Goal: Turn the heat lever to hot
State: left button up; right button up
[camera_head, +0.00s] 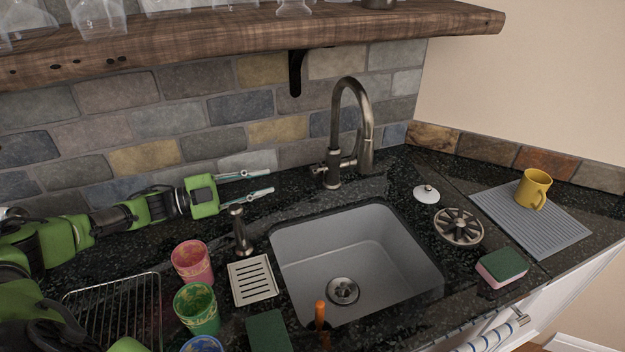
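The brushed-metal faucet (335,165) stands behind the sink, with a tall arched spout. Small metal fittings stick out at its base, one on the left (318,170) and one on the right (350,163). I cannot tell for sure which is the heat lever or how it is set. My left gripper (271,182) reaches in from the left, above the counter. Its two thin fingers are spread apart, empty, and point right at the faucet base. A gap separates the fingertips from the faucet. My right gripper is not in view.
The grey sink (300,240) is empty. A soap dispenser (240,232) stands below my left gripper. Nearby are a slatted soap dish (252,280), a red cup (192,262), a green cup (197,308) and a wire rack (115,310). A wooden shelf (230,40) overhangs the back.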

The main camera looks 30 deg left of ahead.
aim_at(315, 171)
pick_arm(q)
jog(key=shift+w+d, duration=0.1)
jog(key=shift+d, duration=0.05)
jog(key=p+x, duration=0.3)
jog(key=x, duration=0.9)
jog(key=shift+r, duration=0.1)
jog(key=shift+w+d, duration=0.5)
jog(key=shift+w, duration=0.05)
jog(key=shift+c, duration=0.3)
grip_shut()
